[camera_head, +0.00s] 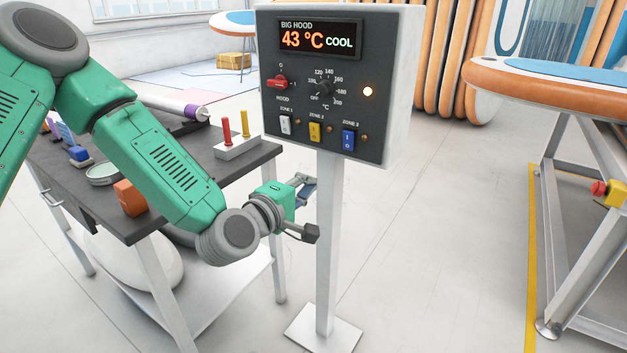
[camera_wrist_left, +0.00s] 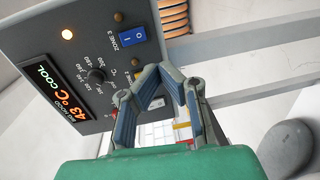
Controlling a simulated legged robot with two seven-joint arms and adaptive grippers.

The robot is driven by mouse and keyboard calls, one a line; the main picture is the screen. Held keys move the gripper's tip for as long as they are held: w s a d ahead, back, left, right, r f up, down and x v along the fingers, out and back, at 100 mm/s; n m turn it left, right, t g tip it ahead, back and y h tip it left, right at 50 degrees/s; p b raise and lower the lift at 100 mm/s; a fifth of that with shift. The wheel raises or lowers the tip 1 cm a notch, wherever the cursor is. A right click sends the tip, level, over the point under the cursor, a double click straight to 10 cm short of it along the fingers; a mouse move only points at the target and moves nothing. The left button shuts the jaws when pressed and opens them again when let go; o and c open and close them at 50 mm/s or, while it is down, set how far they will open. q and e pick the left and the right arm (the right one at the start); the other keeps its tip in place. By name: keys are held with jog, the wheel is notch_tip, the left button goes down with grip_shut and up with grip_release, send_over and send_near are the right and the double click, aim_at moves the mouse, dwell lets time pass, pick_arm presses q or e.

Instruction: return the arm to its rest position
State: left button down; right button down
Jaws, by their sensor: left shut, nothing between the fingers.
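My left arm (camera_head: 150,160), green and grey, comes in from the left and reaches over the corner of the dark workbench. My left gripper (camera_head: 307,184) is beside the white post (camera_head: 329,240) of the control box (camera_head: 385,130), below the box. Whether it touches the post cannot be told. In the left wrist view, the fingers of the left gripper (camera_wrist_left: 165,72) come together at their tips and hold nothing. The box's display (camera_head: 318,38) reads BIG HOOD 43 °C COOL, and an orange lamp (camera_head: 368,91) is lit. My right gripper is not in view.
The workbench (camera_head: 205,160) bears a red and yellow peg block (camera_head: 238,146), an orange block (camera_head: 130,198), a roller (camera_head: 175,106) and a round dish (camera_head: 103,174). At right, a board (camera_head: 560,85) lies on a metal stand (camera_head: 575,250). Floor between post and stand is clear.

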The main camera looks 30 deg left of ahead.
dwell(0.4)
pick_arm(q)
jog(key=s+d+f+m+g+h, duration=0.1)
jog(key=s+d+f+m+g, duration=0.1)
jog(key=s+f+m, duration=0.3)
jog(key=s+d+f+g, duration=0.2)
jog(key=s+f+g, duration=0.1)
jog(key=f, duration=0.4)
jog(key=s+d+f+m+g+h, duration=0.1)
jog(key=s+d+f+m+g, duration=0.15)
jog(key=f, duration=0.45)
jog(key=s+a+f+m+g+y, duration=0.1)
jog(key=s+a+f+m+g, duration=0.1)
jog(key=s, duration=0.5)
jog(key=s+a+f+m+g+y, duration=0.1)
jog(key=s+a+f+m+g, duration=0.1)
jog(key=s, duration=0.6)
jog(key=s+a+f+m+g+y, duration=0.1)
jog(key=s+a+f+m+g, duration=0.1)
jog(key=s+f+m+g, duration=0.2)
jog(key=s+f+m, duration=0.2)
jog(key=s+f, duration=0.1)
jog(key=s, duration=0.1)
jog(key=shift+s+a+f+g, duration=0.15)
jog(key=shift+a+f+g, duration=0.1)
jog(key=shift+f+g, duration=0.1)
